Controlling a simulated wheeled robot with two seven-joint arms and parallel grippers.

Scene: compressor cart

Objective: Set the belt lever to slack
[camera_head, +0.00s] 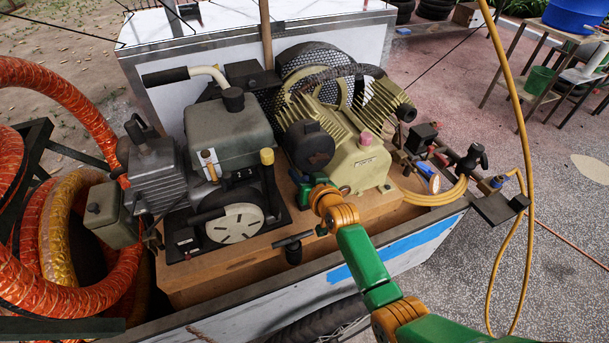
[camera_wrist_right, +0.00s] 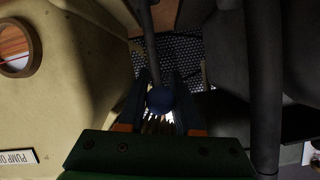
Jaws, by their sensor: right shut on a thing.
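The belt lever (camera_wrist_right: 150,50) shows in the right wrist view as a dark rod ending in a round blue knob (camera_wrist_right: 160,99). My right gripper (camera_wrist_right: 160,106) has one finger on each side of the knob and is shut on it. In the head view my right gripper (camera_head: 303,188) reaches in from the lower right, in the gap between the grey engine (camera_head: 230,135) and the tan compressor (camera_head: 358,165). The lever is hard to make out there. My left gripper is not in view.
A yellow-capped upright handle (camera_head: 267,157) stands left of my right gripper. A black T-handle (camera_head: 293,243) is at the wooden deck's front edge. The perforated belt guard (camera_head: 318,62) is behind. Orange hose (camera_head: 70,295) lies at left; a yellow hose (camera_head: 528,150) hangs at right.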

